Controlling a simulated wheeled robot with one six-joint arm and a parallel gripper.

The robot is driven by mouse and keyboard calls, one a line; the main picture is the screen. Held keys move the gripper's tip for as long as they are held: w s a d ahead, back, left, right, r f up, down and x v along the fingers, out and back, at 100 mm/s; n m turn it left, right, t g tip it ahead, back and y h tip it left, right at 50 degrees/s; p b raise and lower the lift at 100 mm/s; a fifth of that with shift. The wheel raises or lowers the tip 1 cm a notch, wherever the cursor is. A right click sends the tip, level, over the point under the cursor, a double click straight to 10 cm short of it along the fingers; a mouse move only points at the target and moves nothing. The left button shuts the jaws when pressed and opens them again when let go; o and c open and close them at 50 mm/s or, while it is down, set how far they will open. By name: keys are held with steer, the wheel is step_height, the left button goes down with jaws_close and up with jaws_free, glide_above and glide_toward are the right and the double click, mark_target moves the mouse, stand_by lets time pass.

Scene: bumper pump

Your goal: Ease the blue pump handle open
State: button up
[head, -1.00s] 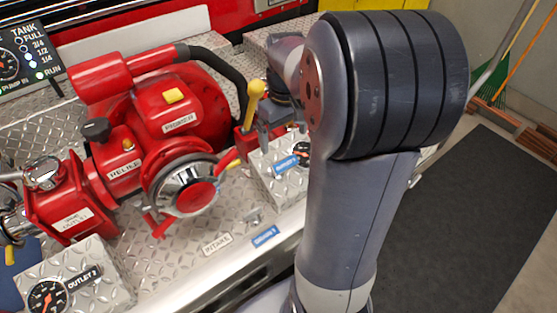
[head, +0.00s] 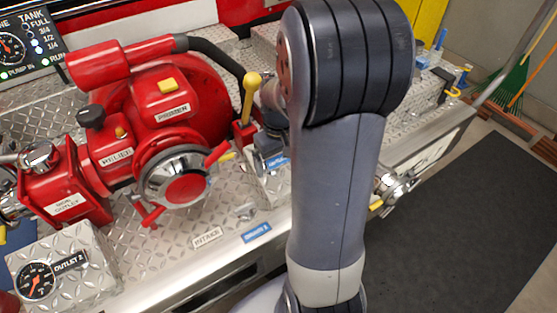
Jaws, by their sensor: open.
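I see no handle that is clearly blue; it may be hidden behind my arm. A lever with a yellow ball knob (head: 250,95) stands upright at the right side of the red pump (head: 165,115). A chrome outlet valve (head: 395,188) with a yellow handle (head: 376,206) shows right of my arm, at the bumper's side.
A blue drain label (head: 257,233) and an INTAKE label (head: 207,237) are on the bumper's front edge. An outlet gauge box (head: 75,270) is at lower left. Small tools lie at the far right end of the bumper. The dark floor mat (head: 470,230) is clear.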

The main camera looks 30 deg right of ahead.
steer(key=shift+f, duration=0.25)
steer(key=shift+c, duration=0.5)
steer(key=c, duration=1.3)
steer(key=s+r+p, duration=0.1)
steer(key=r, duration=0.1)
steer(key=s+r+p, duration=0.1)
steer(key=r+p, duration=0.1)
steer(key=shift+s+r, duration=0.15)
steer(key=shift+s, duration=0.05)
steer(key=o, duration=1.4)
